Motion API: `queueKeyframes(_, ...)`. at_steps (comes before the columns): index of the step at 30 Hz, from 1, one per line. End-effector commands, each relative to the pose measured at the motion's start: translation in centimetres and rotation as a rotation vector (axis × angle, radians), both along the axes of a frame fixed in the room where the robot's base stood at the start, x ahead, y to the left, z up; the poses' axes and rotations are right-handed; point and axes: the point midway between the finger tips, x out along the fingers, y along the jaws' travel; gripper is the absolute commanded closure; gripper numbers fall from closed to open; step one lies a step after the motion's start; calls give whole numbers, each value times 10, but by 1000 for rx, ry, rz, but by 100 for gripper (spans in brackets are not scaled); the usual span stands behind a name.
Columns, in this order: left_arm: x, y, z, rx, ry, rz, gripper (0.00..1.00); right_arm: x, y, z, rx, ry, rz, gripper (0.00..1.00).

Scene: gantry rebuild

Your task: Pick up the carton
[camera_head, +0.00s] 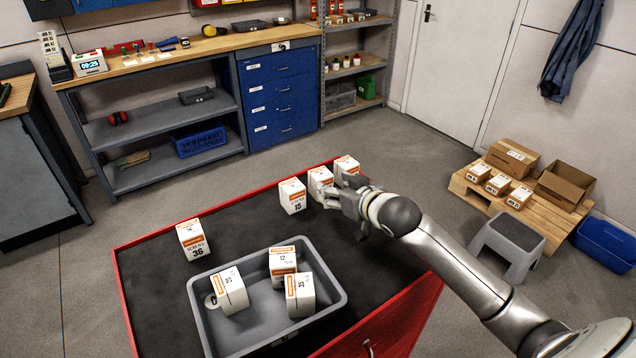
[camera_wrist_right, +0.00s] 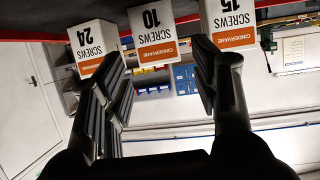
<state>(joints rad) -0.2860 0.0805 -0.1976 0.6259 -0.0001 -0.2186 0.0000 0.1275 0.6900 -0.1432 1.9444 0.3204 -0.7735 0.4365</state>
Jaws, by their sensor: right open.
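Three white and orange screw cartons stand near the far right edge of the work top: carton 15 (camera_head: 292,196), carton 10 (camera_head: 320,180) and carton 24 (camera_head: 346,164). My right gripper (camera_head: 338,191) is open beside this row and partly hides carton 24. In the right wrist view, which shows the row upside down, carton 10 (camera_wrist_right: 152,37) lies between the two spread fingers (camera_wrist_right: 160,62). Carton 24 (camera_wrist_right: 95,44) is behind the left finger and carton 15 (camera_wrist_right: 228,22) behind the right one. I cannot tell whether the fingers touch any carton. My left gripper is not in view.
The black, red-edged top (camera_head: 240,215) also carries carton 36 (camera_head: 193,238) and a grey tray (camera_head: 212,334) with three cartons. A step stool (camera_head: 508,240) and a pallet with boxes (camera_head: 540,196) stand on the right. The mat's middle is clear.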

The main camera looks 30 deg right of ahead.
Motion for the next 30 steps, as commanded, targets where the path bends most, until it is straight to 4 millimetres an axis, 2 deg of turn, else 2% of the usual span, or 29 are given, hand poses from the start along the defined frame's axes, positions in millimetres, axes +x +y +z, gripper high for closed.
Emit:
queueKeyframes(4,-24,0,3,1,34,-2,34,19,1,-6,1,0,0,45)
queueKeyframes(8,-35,1,3,3,51,-4,34,28,1,-10,0,1,-1,45)
queueKeyframes(14,-23,0,6,2,34,-4,34,35,2,-12,-1,0,0,45)
queueKeyframes(19,-5,-1,15,-1,6,-4,34,52,0,-14,0,1,0,45)
queueKeyframes(24,-6,-1,19,-1,6,-3,34,70,1,-21,1,2,0,45)
queueKeyframes(30,-12,0,20,0,15,-2,34,80,1,-26,-1,2,1,45)
